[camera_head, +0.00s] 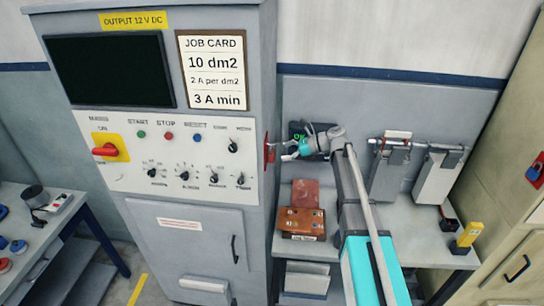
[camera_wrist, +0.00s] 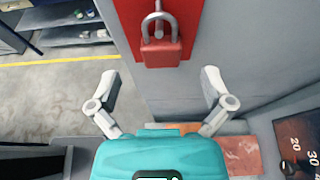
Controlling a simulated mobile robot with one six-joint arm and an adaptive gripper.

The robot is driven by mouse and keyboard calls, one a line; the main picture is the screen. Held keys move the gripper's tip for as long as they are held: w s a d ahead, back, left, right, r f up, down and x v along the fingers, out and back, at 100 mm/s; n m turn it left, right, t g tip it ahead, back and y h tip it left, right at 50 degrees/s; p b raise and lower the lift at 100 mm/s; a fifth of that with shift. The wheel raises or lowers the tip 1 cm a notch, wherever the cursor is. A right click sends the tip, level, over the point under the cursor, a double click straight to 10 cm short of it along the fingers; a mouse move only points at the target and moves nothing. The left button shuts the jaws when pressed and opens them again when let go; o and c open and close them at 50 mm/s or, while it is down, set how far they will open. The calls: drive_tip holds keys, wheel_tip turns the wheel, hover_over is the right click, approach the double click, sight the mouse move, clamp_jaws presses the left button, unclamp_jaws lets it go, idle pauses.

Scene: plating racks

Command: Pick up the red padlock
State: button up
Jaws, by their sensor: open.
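The red padlock (camera_wrist: 161,53) hangs by its grey shackle in front of a red plate (camera_wrist: 195,22) on the side of the grey cabinet. In the head view the padlock and plate show only as a small red patch (camera_head: 269,155) at the cabinet's right edge, and I cannot separate them well. My gripper (camera_wrist: 160,86) is open and empty. Its two fingers are spread wide, and the padlock is centred between them but further out, apart from the fingertips. In the head view my gripper (camera_head: 286,151) is just right of the red patch.
The grey cabinet (camera_head: 260,60) carries a job card (camera_head: 212,70) and a red rotary switch (camera_head: 105,150). The bench on the right holds reddish-brown boxes (camera_head: 302,219), hanging grey panels (camera_head: 437,176) and a yellow device (camera_head: 468,236). A small red item (camera_head: 537,168) hangs on the beige cabinet.

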sight(274, 152)
drive_tip(key=shift+b+x, duration=0.55)
drive_tip(key=shift+x, duration=1.6)
drive_tip(key=shift+w+r, duration=0.1)
drive_tip(key=shift+c, duration=0.3)
drive_tip(key=c, duration=1.2)
drive_tip(key=shift+r, duration=0.25)
drive_tip(key=shift+r+p, duration=0.7)
drive_tip(key=shift+p, duration=0.25)
drive_tip(key=d, duration=1.8)
drive_tip(key=shift+s+f, duration=0.2)
drive_tip(key=shift+s, duration=0.1)
drive_tip(key=shift+d+f+b, duration=0.15)
drive_tip(key=shift+d+b, duration=0.2)
drive_tip(key=shift+d, duration=0.25)
